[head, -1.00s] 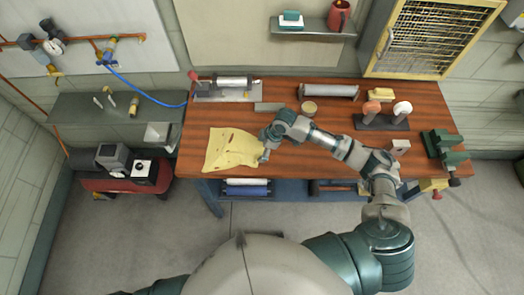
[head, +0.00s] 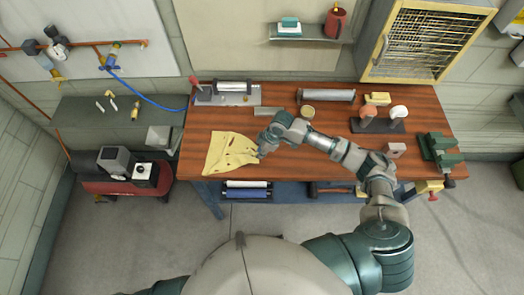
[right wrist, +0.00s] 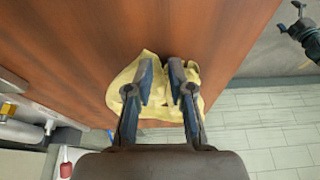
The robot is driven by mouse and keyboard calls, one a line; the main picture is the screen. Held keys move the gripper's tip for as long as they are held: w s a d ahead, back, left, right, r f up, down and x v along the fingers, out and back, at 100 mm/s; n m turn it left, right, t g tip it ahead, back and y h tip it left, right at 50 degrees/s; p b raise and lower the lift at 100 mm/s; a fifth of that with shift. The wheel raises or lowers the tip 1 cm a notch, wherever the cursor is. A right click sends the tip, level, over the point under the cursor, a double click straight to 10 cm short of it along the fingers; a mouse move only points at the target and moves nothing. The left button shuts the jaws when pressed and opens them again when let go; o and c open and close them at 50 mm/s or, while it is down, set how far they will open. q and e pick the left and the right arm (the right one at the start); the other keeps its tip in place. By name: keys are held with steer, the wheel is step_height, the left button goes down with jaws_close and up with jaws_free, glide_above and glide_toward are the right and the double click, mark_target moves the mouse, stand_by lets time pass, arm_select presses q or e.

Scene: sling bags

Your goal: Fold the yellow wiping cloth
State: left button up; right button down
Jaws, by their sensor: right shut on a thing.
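The yellow wiping cloth (head: 229,152) lies wrinkled on the left front part of the wooden table, with dark creases or openings across it. My right gripper (head: 262,150) is at the cloth's right edge in the head view. In the right wrist view my right gripper (right wrist: 161,75) is shut on the yellow cloth (right wrist: 126,82), with bunched fabric between and around its fingers. What looks like my left gripper (right wrist: 304,32) shows small and dark at the top right of the right wrist view, away from the cloth; its jaw state is unclear.
A press with a red handle (head: 225,93) stands behind the cloth. A small round tin (head: 307,111), a holder with knobs (head: 377,122) and a green vise (head: 438,150) stand further right.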

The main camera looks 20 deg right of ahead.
steer(key=a+r+p, duration=0.1)
steer(key=r+p, duration=0.1)
steer(key=w+a+r+p, duration=0.1)
steer(key=r, duration=0.1)
steer(key=w+a+r+p, duration=0.1)
steer(key=r+p, duration=0.1)
steer(key=shift+a+r+p, duration=0.2)
steer(key=shift+a+p, duration=0.05)
steer(key=shift+p, duration=0.1)
arm_select(q)
step_height(320, 180, up, 9)
steer(key=p, duration=0.2)
arm_select(e)
steer(key=w+a+b, duration=0.1)
steer(key=a, duration=0.3)
steer(key=w+a+f+b, duration=0.1)
steer(key=a, duration=0.3)
steer(key=w+a+f+b, duration=0.1)
steer(key=a+b, duration=0.1)
steer(key=a, duration=0.2)
steer(key=shift+w+a, duration=0.15)
steer(key=shift+w, duration=0.15)
steer(key=shift+w+a+f+b, duration=0.15)
steer(key=shift+a+f+b, duration=0.2)
arm_select(q)
steer(key=f, duration=0.4)
steer(key=shift+w+f, duration=0.25)
steer(key=shift+f, duration=0.1)
arm_select(e)
steer(key=shift+d, duration=0.1)
